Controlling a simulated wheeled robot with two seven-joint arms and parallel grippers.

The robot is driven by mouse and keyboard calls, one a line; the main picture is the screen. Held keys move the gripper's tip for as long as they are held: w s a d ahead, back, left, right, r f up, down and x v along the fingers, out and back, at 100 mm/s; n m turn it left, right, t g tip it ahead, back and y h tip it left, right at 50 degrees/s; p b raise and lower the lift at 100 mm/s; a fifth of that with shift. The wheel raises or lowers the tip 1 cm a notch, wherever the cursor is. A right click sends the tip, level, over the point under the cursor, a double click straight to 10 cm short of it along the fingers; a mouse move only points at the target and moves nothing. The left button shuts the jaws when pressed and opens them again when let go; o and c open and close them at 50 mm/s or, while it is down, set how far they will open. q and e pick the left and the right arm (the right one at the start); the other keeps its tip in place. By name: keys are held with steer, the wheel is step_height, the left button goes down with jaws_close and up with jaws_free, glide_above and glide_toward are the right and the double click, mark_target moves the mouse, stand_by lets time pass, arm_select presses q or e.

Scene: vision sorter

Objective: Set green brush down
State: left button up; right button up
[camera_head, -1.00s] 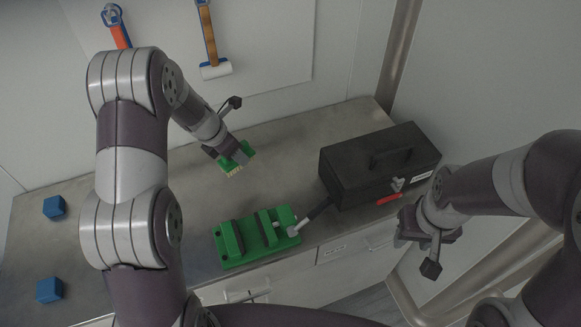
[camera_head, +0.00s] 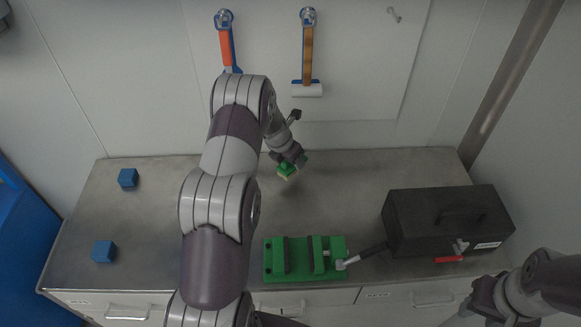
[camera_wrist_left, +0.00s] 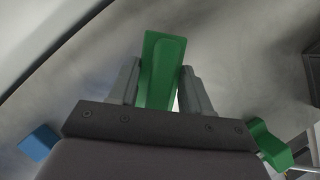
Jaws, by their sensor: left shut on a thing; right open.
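The green brush (camera_head: 286,171) is held in my left gripper (camera_head: 291,161) over the back middle of the metal worktop (camera_head: 200,175). I cannot tell whether the bristles touch the worktop. My right gripper (camera_head: 482,302) is open and empty at the lower right, in front of the black toolbox, partly cut off by the frame.
A green vise (camera_head: 301,259) with dark jaws sits at the worktop's front edge. A black toolbox (camera_head: 430,232) stands to its right. Two blue blocks (camera_head: 128,178) (camera_head: 104,251) lie at the left. Two tools (camera_head: 227,48) (camera_head: 308,58) hang on the wall. The worktop around the brush is clear.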

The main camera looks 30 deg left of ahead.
mark_target(289, 168)
arm_select(q)
steer(key=shift+w+a+f+p, duration=0.15)
steer(key=shift+a+f, duration=0.15)
steer(key=shift+f, duration=0.85)
steer(key=shift+s+a+f+p, duration=0.15)
steer(key=shift+a+f, duration=0.1)
steer(key=shift+f, duration=0.9)
steer(key=shift+f, duration=0.1)
steer(key=o, duration=1.1)
steer(key=shift+w, duration=0.1)
